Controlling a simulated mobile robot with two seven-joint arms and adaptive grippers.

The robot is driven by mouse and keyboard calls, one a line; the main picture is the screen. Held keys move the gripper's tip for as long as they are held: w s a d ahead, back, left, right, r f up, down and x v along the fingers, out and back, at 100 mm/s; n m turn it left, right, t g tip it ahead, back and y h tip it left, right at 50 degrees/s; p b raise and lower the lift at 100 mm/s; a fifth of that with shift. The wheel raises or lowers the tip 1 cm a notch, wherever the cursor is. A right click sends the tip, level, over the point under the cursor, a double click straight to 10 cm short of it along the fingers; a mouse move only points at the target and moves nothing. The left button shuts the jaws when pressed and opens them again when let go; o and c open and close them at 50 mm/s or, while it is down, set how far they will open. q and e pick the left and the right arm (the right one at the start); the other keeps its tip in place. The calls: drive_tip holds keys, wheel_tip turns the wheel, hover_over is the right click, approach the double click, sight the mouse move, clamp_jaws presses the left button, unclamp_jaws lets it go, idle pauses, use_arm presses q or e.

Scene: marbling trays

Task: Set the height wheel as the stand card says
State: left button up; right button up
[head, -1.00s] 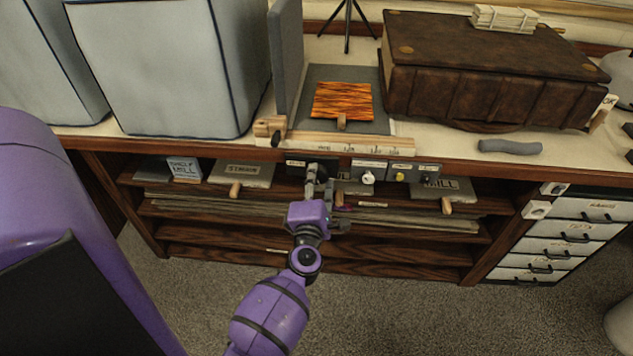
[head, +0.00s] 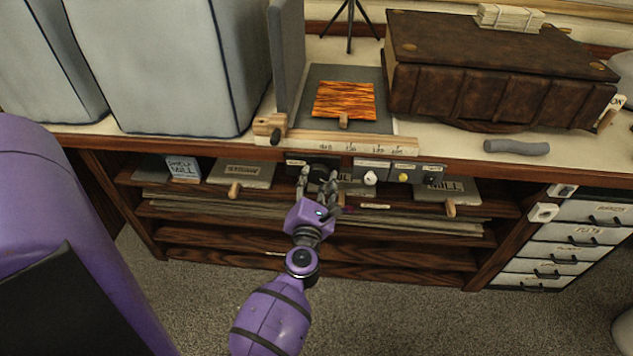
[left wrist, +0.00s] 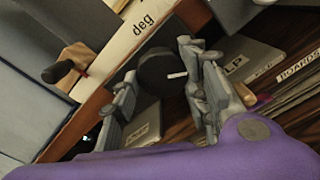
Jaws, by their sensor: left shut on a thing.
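The height wheel (head: 320,174) appears to be the dark round knob on a black panel under the counter's front edge. In the left wrist view the black wheel (left wrist: 158,76) shows a short white mark on its face. My left gripper (head: 318,183) is shut on it, one finger on each side; the fingers (left wrist: 163,90) also flank it in the wrist view. My right gripper is not in view.
Above the wheel, a wooden scale bar (head: 350,141) lies before a grey board with an orange patterned sheet (head: 344,99). Panels with a white knob (head: 370,178) and a yellow knob (head: 403,177) sit to the right. Lettered boards with wooden handles (head: 234,190) lie on the shelf.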

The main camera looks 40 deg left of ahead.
use_arm(q)
drive_tip(key=shift+a+r, duration=0.2)
drive_tip(key=shift+r, duration=0.1)
drive_tip(key=o, duration=1)
drive_tip(key=shift+c, duration=0.2)
drive_tip(key=shift+o, duration=0.6)
drive_tip(key=shift+f, duration=0.15)
drive_tip(key=v, duration=1.2)
